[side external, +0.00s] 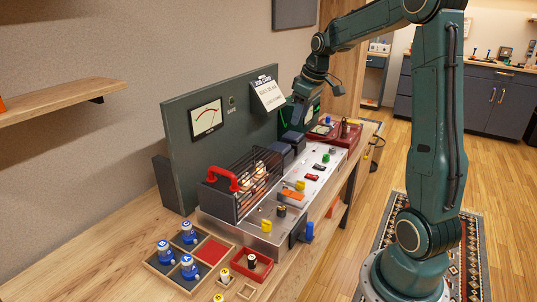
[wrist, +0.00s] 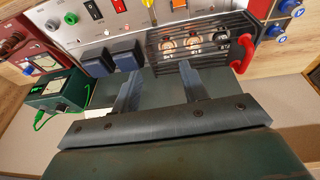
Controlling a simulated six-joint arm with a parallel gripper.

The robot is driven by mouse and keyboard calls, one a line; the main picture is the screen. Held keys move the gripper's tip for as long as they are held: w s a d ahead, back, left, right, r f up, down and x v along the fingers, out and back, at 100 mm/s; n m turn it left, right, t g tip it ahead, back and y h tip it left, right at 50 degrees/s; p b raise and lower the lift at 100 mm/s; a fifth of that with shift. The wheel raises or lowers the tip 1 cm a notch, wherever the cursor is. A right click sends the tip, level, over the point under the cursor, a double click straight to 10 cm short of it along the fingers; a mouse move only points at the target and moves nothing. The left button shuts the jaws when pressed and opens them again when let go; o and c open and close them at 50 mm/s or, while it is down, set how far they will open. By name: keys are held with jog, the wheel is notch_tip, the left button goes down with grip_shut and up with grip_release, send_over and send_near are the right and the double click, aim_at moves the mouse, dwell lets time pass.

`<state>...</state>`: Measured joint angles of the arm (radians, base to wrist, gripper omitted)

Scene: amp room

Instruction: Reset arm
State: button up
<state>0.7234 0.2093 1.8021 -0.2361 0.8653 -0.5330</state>
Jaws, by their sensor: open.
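My arm reaches over the bench from the right in the side external view. My gripper (side external: 297,112) is near the back panel, above the far part of the amp chassis (side external: 312,190). In the wrist view my gripper (wrist: 160,84) has its two fingers apart, with nothing between them. The dark blue boxes (wrist: 112,58) and the black cage with a red handle (wrist: 200,42) lie beyond the fingertips. The cage (side external: 243,185) stands on the near part of the chassis in the side external view, with glowing tubes inside.
The green back panel (side external: 190,150) with a meter stands behind the chassis. A wooden tray (side external: 205,252) with blue-capped pieces is at the near end. A green box with a cable (wrist: 58,90) shows in the wrist view.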

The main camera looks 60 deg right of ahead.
jog(key=s+a+r, duration=0.2)
jog(key=s+a, duration=0.2)
jog(key=a, duration=0.3)
jog(key=s+a+r+t, duration=0.1)
jog(key=s+a+r, duration=0.15)
jog(key=a, duration=0.55)
jog(key=s+a+r, duration=0.1)
jog(key=s+a, duration=0.4)
jog(key=a, duration=0.2)
jog(key=s+a+f+t, duration=0.1)
jog(key=s+a+f, duration=0.1)
jog(key=s+a, duration=0.2)
jog(key=s, duration=0.3)
jog(key=shift+a+f+y, duration=0.15)
jog(key=shift+f+y, duration=0.1)
jog(key=shift+y, duration=0.05)
